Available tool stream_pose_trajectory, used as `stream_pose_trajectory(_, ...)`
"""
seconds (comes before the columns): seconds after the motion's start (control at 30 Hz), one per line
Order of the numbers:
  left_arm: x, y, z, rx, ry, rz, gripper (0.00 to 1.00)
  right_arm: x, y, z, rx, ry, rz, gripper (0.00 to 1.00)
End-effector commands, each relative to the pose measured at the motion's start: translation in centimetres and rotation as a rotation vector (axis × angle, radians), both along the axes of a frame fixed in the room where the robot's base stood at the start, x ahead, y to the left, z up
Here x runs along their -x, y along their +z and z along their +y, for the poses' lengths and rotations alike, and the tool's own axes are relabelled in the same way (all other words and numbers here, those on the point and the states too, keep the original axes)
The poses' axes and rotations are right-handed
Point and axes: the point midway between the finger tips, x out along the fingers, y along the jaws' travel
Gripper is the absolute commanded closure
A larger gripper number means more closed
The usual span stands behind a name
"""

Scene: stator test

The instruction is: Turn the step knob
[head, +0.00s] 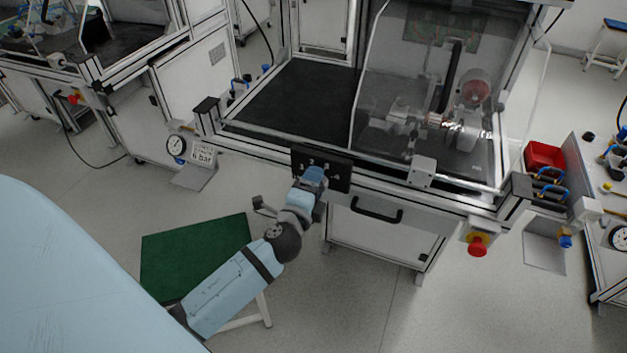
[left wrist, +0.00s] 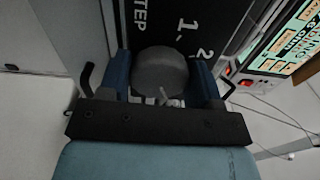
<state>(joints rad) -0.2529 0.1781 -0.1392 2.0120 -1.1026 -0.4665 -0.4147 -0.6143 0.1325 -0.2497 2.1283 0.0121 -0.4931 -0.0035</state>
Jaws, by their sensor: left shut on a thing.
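The step knob (left wrist: 160,70) is a round grey knob on a black panel (left wrist: 190,15) with white "STEP", "1" and "2" marks, seen in the left wrist view. In the head view the black panel (head: 338,176) sits on the front rail of the test bench. My left gripper (left wrist: 162,75) has its two blue fingers on either side of the knob and is shut on it. In the head view my left gripper (head: 314,175) reaches the panel and hides the knob. My right gripper is not in view.
A red emergency stop button (head: 477,244) sticks out from the bench front at the right. A pressure gauge (head: 176,145) stands at the left. A green-topped stool (head: 195,255) stands beside my left arm.

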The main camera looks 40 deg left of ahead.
Motion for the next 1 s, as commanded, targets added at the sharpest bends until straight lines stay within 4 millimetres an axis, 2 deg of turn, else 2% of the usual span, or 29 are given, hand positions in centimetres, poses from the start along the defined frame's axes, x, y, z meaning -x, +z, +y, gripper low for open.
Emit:
stream_pose_trajectory(0.6,0.01,-0.04,-0.03,-0.048,-0.001,0.012,0.65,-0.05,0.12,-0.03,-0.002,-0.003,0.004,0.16)
stream_pose_trajectory(0.63,0.01,-0.04,-0.03,-0.048,-0.001,0.012,0.39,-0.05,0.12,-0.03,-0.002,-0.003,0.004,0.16)
stream_pose_trajectory(0.73,0.02,-0.04,-0.02,-0.047,-0.001,0.011,0.16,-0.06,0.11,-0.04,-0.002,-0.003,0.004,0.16)
stream_pose_trajectory(1.0,0.03,-0.01,-0.02,-0.046,-0.001,0.011,0.16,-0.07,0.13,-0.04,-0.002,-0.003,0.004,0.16)
